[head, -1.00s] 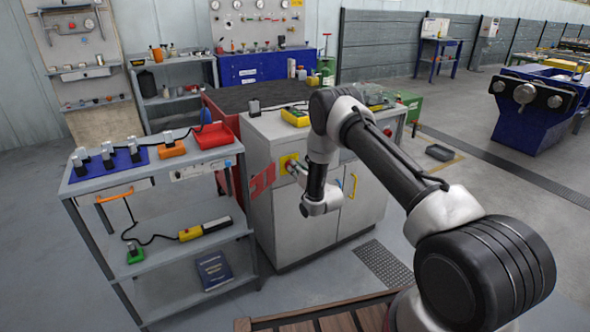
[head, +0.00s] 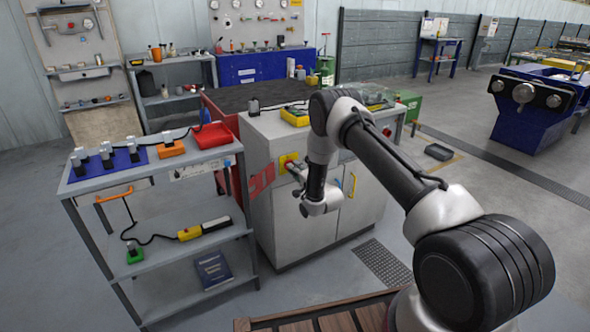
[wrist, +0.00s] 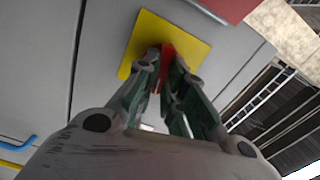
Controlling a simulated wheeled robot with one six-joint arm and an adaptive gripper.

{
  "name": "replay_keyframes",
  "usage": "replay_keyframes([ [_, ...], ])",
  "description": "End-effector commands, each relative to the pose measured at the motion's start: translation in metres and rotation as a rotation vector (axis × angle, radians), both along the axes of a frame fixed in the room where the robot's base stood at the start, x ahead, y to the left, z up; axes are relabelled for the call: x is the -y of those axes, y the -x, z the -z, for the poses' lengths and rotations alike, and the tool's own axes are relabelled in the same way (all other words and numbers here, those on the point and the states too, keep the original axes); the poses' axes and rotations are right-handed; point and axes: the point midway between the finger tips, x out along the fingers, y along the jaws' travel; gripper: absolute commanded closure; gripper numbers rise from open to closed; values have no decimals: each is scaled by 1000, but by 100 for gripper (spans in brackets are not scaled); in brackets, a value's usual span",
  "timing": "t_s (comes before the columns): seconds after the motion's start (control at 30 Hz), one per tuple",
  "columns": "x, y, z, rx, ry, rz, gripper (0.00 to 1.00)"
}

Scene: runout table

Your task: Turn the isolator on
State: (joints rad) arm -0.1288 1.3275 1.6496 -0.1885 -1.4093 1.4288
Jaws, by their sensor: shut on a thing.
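The isolator is a red handle (wrist: 167,58) on a yellow square plate (wrist: 188,35), fixed to the front of a grey cabinet. In the head view the yellow plate (head: 287,160) shows near the cabinet's upper left front, partly covered by my gripper. My gripper (wrist: 160,75) is shut on the red handle, with a finger on each side of it. In the head view my gripper (head: 294,168) reaches the plate from the right. The fingers hide part of the handle, and its exact angle is hard to tell.
The grey cabinet (head: 290,225) has a yellow door handle (head: 353,184) and a red tag (head: 262,179) at its left edge. A grey shelf cart (head: 190,262) stands close on the left. A yellow device (head: 296,117) lies on the cabinet top. A floor grate (head: 383,262) lies in front.

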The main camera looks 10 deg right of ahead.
Motion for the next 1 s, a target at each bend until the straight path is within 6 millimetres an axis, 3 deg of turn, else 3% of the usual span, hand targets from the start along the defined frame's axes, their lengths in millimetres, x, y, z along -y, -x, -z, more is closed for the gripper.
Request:
replay_keyframes([
  [0.4, 1, 0, 1, -49, -151, 3, 100],
  [0.9, 2, 0, 1, -54, -165, 3, 100],
  [0.93, 2, 0, 1, -54, -165, 3, 83],
  [1.0, 1, 0, 1, -54, -164, 3, 71],
])
